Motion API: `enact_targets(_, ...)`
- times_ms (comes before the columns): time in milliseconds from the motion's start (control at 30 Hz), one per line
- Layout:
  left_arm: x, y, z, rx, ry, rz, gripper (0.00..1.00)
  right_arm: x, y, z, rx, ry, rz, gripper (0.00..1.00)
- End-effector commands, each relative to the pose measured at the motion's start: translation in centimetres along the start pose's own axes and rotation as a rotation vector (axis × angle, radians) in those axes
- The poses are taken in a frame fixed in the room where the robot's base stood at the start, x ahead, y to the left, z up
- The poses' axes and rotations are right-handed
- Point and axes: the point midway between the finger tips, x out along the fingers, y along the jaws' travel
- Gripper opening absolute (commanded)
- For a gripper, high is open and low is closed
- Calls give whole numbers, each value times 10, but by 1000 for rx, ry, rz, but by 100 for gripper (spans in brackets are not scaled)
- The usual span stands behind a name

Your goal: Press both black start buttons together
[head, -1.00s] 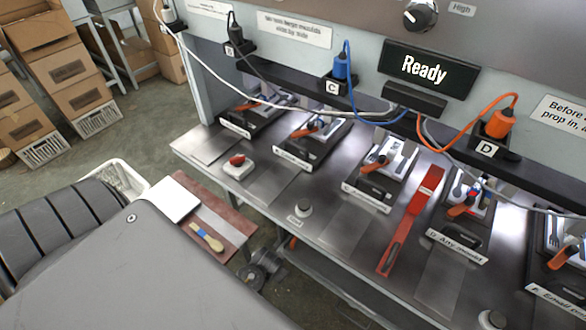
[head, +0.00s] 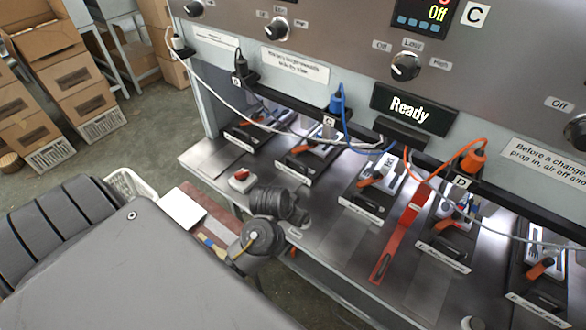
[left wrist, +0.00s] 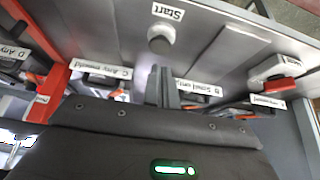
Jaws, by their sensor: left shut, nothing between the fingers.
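One round start button (left wrist: 161,40) with a "Start" label shows in the left wrist view, on the metal bench top. It looks dark grey. My left gripper (left wrist: 163,84) is shut and empty, its fingertips pointing toward this button and apart from it in the picture; contact cannot be made out. In the head view my left arm (head: 268,215) reaches over the bench's front edge and hides most of this button. A second round button (head: 472,323) shows at the bottom edge of the head view, partly cut off. My right gripper is in neither view.
A white box with a red top (head: 241,178) stands on the bench left of my arm. A red bar (head: 397,236) lies across the bench to the right. Mould stations (head: 365,200) and hanging cables line the back. A display (head: 413,108) reads "Ready". Cartons stand at far left.

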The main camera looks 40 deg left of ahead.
Motion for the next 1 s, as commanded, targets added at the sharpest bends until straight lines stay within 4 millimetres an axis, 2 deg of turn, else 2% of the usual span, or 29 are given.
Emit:
enact_targets(67, 11, 2, 1, -8, -4, 5, 0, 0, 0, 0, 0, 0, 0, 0)
enact_targets(200, 42, 0, 5, 0, -2, 0, 0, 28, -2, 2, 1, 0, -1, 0)
enact_targets(400, 61, 0, 4, 2, -3, 0, 0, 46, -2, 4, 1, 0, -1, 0)
enact_targets(1000, 63, 0, 2, 1, -3, 0, 0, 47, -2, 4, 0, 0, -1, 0)
